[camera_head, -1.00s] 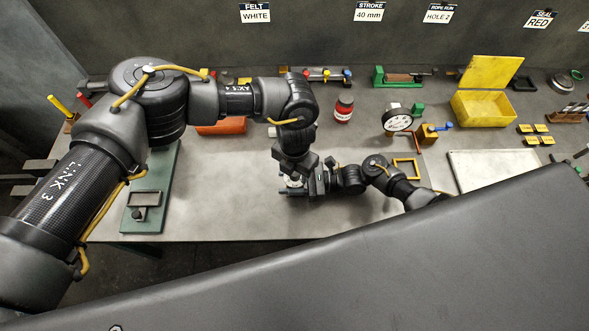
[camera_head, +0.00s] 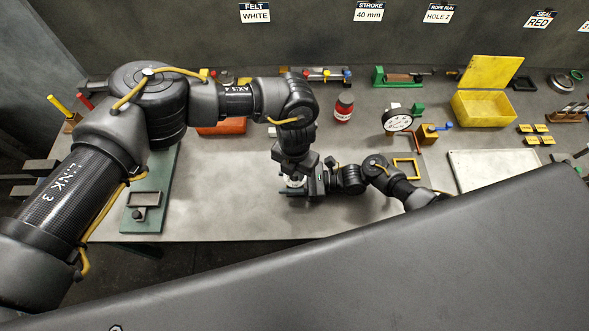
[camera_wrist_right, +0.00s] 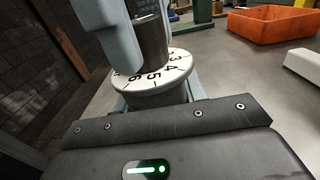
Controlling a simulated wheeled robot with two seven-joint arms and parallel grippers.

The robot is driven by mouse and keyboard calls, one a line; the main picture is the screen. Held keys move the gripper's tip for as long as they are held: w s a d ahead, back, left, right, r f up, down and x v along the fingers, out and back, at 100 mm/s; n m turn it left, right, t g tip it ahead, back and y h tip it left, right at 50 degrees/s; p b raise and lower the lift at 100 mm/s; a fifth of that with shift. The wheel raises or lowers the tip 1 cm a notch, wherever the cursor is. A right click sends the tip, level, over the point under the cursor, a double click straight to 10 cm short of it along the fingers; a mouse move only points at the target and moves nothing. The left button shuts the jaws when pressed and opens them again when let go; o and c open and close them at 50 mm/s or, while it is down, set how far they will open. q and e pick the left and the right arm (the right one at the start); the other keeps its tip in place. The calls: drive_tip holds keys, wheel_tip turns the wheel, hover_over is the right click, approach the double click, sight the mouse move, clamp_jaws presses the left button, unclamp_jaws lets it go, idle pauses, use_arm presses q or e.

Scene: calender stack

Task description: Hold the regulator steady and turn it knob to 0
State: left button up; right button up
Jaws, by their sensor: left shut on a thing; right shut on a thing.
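The regulator's white numbered dial (camera_wrist_right: 155,76) shows large in the right wrist view, with 3, 4, 5 and 6 readable. A metal knob (camera_wrist_right: 151,42) stands upright at its centre. My left gripper (camera_head: 294,172) reaches down from above and is shut on the knob; its light grey finger also shows in the right wrist view (camera_wrist_right: 108,35). My right gripper (camera_head: 306,188) comes in from the right, low over the bench, and is shut on the regulator's body below the dial. In the head view the grippers hide most of the regulator. The pointer mark cannot be made out.
A red jar (camera_head: 344,107) stands behind the grippers, and a dial gauge (camera_head: 398,121) to its right. An orange bin (camera_head: 222,126) lies behind my left arm. A green-based fixture (camera_head: 150,200) is at the left. The bench in front of the jar is clear.

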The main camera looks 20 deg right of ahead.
use_arm(q)
drive_tip(key=n, duration=0.7)
drive_tip(key=shift+n, duration=0.4)
drive_tip(key=n, duration=0.3)
drive_tip(key=shift+n, duration=2)
use_arm(e)
drive_tip(key=shift+s, duration=0.1)
use_arm(q)
drive_tip(key=shift+w, duration=0.1)
drive_tip(key=o, duration=1)
wheel_tip(320, 180, up, 12)
